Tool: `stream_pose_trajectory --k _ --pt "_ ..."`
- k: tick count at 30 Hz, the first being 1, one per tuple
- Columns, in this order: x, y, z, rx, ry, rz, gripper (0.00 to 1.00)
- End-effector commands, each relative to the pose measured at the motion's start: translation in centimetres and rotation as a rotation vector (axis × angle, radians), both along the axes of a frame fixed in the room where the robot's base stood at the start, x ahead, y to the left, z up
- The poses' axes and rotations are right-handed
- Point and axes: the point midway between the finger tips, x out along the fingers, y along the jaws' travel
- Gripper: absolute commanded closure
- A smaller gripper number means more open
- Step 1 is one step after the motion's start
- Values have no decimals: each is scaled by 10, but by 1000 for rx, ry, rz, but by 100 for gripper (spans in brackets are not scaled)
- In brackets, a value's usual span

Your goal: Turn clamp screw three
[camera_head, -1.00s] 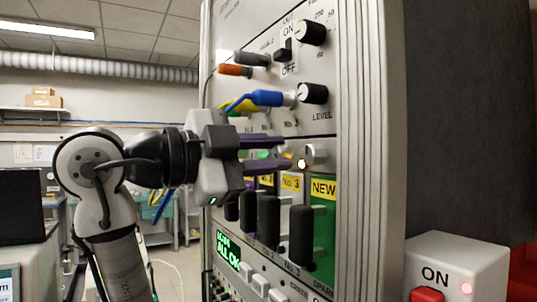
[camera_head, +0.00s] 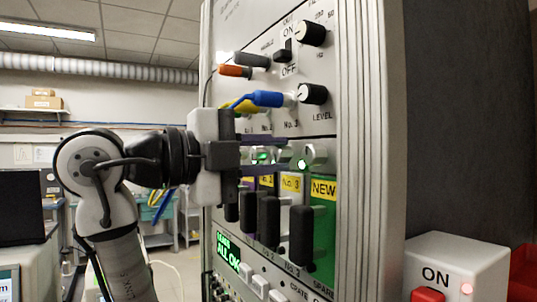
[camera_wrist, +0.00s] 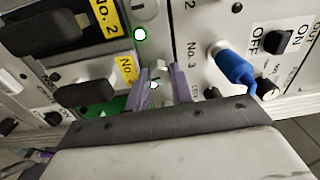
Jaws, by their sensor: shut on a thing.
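Clamp screw three (camera_head: 316,153) is a silver knob on the panel above the No. 3 label, with a green lamp beside it. In the wrist view this screw (camera_wrist: 162,68) sits between the two purple fingertips, partly hidden by them. My gripper (camera_head: 288,153) reaches in from the left and is shut on the screw, one finger above it and one below in the head view. Its fingers also show in the wrist view (camera_wrist: 162,80). The yellow No. 3 label (camera_head: 291,183) is below and partly readable.
A blue plug (camera_head: 268,98) and black knobs (camera_head: 312,94) stick out above the screw. Black handles (camera_head: 301,236) stick out below. A second screw (camera_wrist: 145,8) with a green lamp is near the No. 2 label. A white ON box (camera_head: 455,265) stands at lower right.

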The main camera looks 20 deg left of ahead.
Motion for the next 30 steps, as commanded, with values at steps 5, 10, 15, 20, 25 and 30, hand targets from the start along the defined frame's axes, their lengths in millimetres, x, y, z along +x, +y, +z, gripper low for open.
stream_pose_trajectory --k 5,10,15,20,25,30 --pt "0 0 0 1 0 -1 100" --pt "0 0 0 1 1 -1 72" --pt "0 0 0 0 0 0 56" --pt "0 0 0 -1 1 0 56" --pt "-5 4 -1 -1 1 1 56" --pt "-26 21 -3 -1 -1 3 56"
